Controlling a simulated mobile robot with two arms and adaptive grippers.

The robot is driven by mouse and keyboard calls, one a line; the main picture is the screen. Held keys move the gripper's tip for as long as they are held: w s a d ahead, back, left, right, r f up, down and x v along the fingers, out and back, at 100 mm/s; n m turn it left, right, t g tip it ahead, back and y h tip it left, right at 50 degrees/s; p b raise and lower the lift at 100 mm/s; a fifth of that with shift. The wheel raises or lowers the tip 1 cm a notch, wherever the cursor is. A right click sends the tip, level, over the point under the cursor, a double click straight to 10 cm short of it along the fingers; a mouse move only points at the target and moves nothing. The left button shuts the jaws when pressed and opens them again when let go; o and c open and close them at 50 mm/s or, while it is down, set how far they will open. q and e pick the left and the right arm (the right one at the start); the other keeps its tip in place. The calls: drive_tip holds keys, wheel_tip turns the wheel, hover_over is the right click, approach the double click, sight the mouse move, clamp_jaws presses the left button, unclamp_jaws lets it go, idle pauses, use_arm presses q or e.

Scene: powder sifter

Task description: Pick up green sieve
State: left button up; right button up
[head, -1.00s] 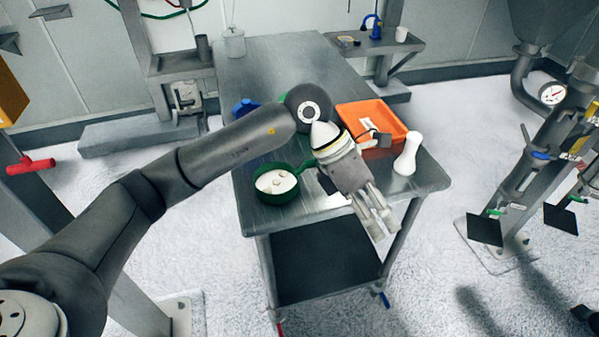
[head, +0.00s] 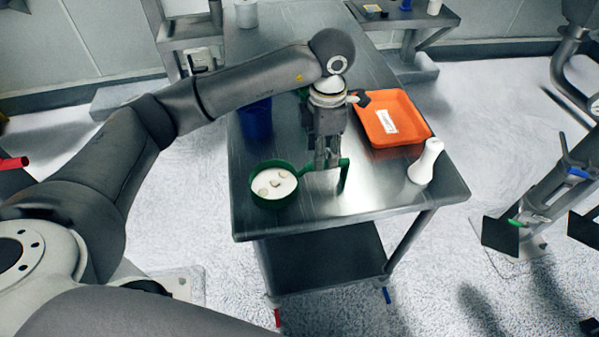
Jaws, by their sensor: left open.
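The green sieve (head: 272,202) sits on the metal table near its front left edge. Its round pan holds white powder with a few pale lumps. Its green handle runs right from the pan and ends in a bent-down part. My left gripper (head: 326,166) points down over the handle, with its fingers open at it. The fingers overlap the handle in the picture, and I cannot tell whether they touch it. My right gripper is out of view.
An orange tray (head: 416,113) with a white label lies on the table right of my gripper. A white bottle (head: 425,162) stands near the right edge. A blue container (head: 256,120) stands behind the sieve, partly hidden by my arm.

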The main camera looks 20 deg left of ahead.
sight(299, 176)
use_arm(q)
drive_tip(key=shift+f, duration=0.35)
drive_tip(key=shift+w+f, duration=0.2)
drive_tip(key=shift+f, duration=0.15)
drive_tip(key=f+p, duration=0.2)
drive_tip(key=f, duration=0.2)
drive_tip(key=shift+a+f, duration=0.15)
drive_tip(key=shift+a, duration=0.05)
drive_tip(key=shift+w+f, duration=0.1)
drive_tip(key=shift+f, duration=0.1)
drive_tip(key=shift+c, duration=1)
drive_tip(key=c, duration=0.5)
drive_tip(key=shift+c, duration=1.1)
drive_tip(key=shift+r, duration=0.1)
clamp_jaws()
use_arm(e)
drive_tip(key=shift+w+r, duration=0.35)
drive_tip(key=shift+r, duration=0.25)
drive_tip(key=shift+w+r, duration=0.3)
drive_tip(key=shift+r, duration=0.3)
